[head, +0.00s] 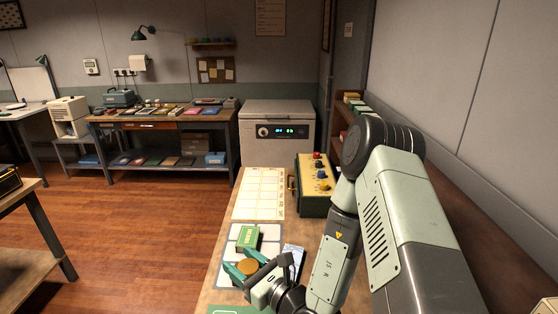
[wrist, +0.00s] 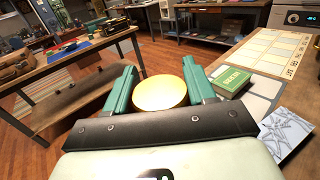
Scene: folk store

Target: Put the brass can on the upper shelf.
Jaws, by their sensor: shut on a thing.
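The brass can (head: 248,266) is between the fingers of my gripper (head: 243,268), low over the near end of the wooden table. In the wrist view the can shows as a round golden top (wrist: 160,93) between the two green fingers of my gripper (wrist: 163,90), which are shut on it. Its lower part is hidden there, and I cannot tell whether it touches the table. An upper shelf (head: 347,103) appears to be part of the brown rack at the back right, holding several small boxes; my arm hides part of this rack.
A green box (head: 247,238) stands close beside the can. A yellow-topped control box (head: 315,184) with knobs and a chart sheet (head: 260,192) are farther along the table (head: 222,208). A patterned card (wrist: 285,133) lies to the right. The wall is close on the right.

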